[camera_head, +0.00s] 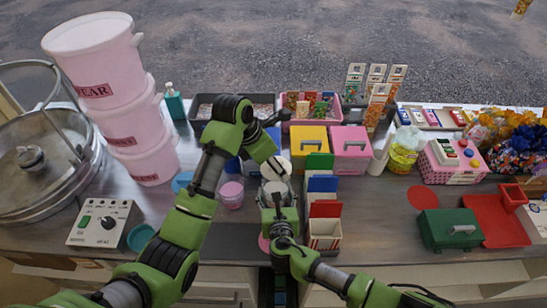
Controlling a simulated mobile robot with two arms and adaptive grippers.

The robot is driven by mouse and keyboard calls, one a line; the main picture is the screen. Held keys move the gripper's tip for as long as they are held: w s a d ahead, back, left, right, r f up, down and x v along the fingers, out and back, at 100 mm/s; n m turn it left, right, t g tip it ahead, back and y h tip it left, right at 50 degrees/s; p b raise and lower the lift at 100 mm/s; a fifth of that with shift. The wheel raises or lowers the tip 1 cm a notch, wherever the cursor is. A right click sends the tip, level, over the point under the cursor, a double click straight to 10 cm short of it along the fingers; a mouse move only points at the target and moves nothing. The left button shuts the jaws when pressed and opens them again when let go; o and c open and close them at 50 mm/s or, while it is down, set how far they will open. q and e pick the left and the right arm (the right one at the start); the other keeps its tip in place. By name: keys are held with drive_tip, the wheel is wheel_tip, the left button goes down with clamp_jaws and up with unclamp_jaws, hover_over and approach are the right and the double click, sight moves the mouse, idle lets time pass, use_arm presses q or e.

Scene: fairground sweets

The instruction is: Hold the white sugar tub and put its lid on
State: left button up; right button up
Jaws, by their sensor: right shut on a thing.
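A small whitish round tub (275,167) stands near the middle of the counter, partly covered by my grippers. My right gripper (278,190) comes up from below and is shut on this tub from the near side. My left gripper (271,156) reaches in from the left, close above the tub. Its fingers are too small and covered to show whether they are open or whether they hold the lid. I cannot pick out the lid for sure.
A tall stack of pale pink buckets (140,135) and a steel pan (40,165) stand left. A pink tub (231,194) is just left of the grippers. Upright coloured cards and a striped box (325,230) stand close right, with a green box (449,229) beyond.

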use_arm(q)
drive_tip(key=shift+f, duration=2.95)
drive_tip(key=shift+f, duration=0.15)
drive_tip(key=o, duration=1.4)
drive_tip(key=shift+o, duration=0.2)
drive_tip(key=shift+r, duration=3)
clamp_jaws()
